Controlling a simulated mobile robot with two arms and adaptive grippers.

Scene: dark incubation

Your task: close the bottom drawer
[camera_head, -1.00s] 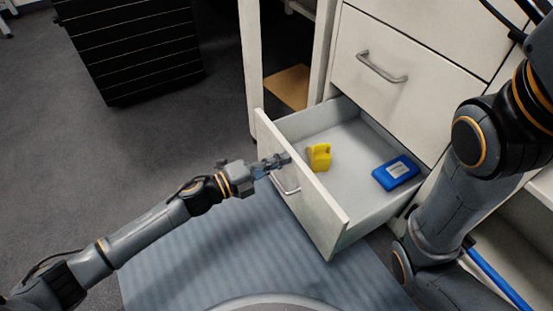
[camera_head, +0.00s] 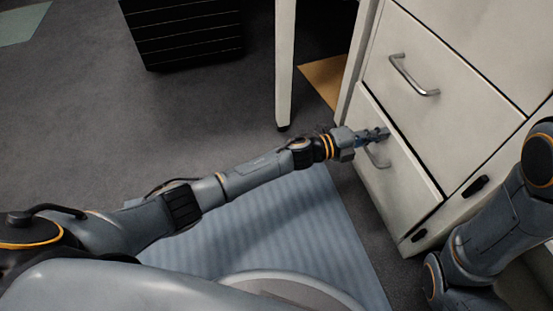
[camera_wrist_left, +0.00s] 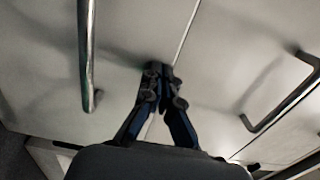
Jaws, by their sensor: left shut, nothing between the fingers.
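The bottom drawer (camera_head: 402,190) is a pale front with a curved metal handle (camera_head: 377,157). It stands flush or nearly flush with the cabinet; I cannot tell if a thin gap is left. Its inside and contents are hidden. My left gripper (camera_head: 386,133) is shut and empty at the upper part of this front, just above the handle. In the left wrist view its fingertips (camera_wrist_left: 160,70) meet close to the seam between two pale fronts, against or very near the surface. My right arm shows at the right, its gripper out of frame.
The closed drawer above (camera_head: 415,95) has its own metal handle (camera_head: 412,78). A white table leg (camera_head: 285,65) and a brown board (camera_head: 325,78) are left of the cabinet. A black drawer unit (camera_head: 185,35) stands farther back. Grey floor at the left is open.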

